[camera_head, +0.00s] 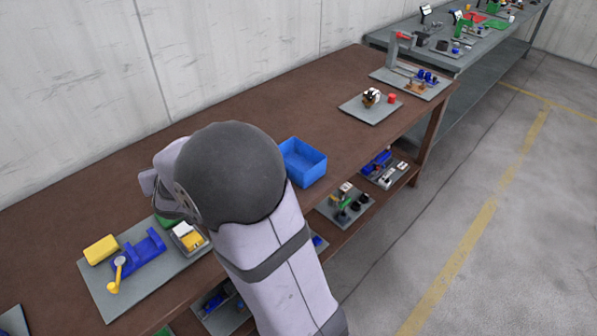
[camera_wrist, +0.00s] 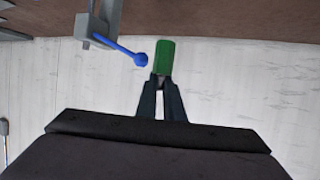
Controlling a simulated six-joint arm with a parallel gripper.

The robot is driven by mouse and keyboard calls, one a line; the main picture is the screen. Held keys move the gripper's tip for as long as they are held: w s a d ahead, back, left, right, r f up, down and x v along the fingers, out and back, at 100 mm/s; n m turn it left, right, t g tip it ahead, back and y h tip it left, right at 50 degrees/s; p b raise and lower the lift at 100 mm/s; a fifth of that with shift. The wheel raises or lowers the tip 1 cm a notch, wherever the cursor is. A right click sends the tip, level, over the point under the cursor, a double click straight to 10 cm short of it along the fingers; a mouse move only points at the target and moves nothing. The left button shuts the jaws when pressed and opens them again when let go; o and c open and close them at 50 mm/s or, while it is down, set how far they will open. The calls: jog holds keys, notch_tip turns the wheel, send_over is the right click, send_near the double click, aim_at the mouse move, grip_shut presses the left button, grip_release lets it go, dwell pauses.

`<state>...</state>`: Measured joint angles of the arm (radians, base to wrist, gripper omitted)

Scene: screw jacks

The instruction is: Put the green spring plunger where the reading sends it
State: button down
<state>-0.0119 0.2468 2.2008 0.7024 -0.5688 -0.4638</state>
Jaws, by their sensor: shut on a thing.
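My gripper (camera_wrist: 160,80) is shut on the green spring plunger (camera_wrist: 164,56), a green cylinder whose grey lower end sits between the fingertips in the wrist view. A blue rod with a ball end (camera_wrist: 132,54), joined to a grey part (camera_wrist: 97,22), shows just left of the plunger. I cannot tell whether they touch. In the head view my arm hides the fingers. A grey plate (camera_head: 100,292) there carries a blue screw jack (camera_head: 145,252) with a yellow crank (camera_head: 118,275), a yellow block (camera_head: 101,249) and a grey-and-yellow device (camera_head: 187,237). No reading is legible.
An open blue bin (camera_head: 303,163) stands on the brown bench (camera_head: 240,105) right of my arm. Grey plates with small parts (camera_head: 370,108) lie farther back. The lower shelf holds several loaded plates. Bare bench lies between bin and far plates.

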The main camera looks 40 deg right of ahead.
jog(key=s+a+f+n+t+y+b, duration=0.1)
jog(key=s+a+f+n+y, duration=0.35)
jog(key=a, duration=0.35)
jog(key=w+d+f+m+h+b, duration=0.1)
jog(key=w+d, duration=0.1)
jog(key=d, duration=0.6)
jog(key=w+d+f+m+h, duration=0.1)
jog(key=w+d, duration=0.2)
jog(key=d, duration=0.6)
jog(key=s+d+f+m+h+b, duration=0.1)
jog(key=s+d+f+b, duration=0.2)
jog(key=d, duration=1.3)
jog(key=s+d+f+m+h+b, duration=0.15)
jog(key=d+b, duration=0.35)
jog(key=d, duration=1.1)
jog(key=shift+g, duration=0.4)
jog(key=shift+w+a+f+b, duration=0.15)
jog(key=shift+f+b, duration=0.15)
jog(key=shift+f, duration=1.5)
jog(key=shift+w+f+b, duration=0.15)
jog(key=shift+f+b, duration=0.15)
jog(key=shift+f, duration=1.5)
jog(key=shift+w+a+f+b, duration=0.15)
jog(key=shift+f+b, duration=0.15)
jog(key=shift+f, duration=1.5)
jog(key=shift+f, duration=0.15)
jog(key=c, duration=2)
grip_release()
jog(key=shift+c, duration=0.2)
jog(key=shift+o, duration=0.7)
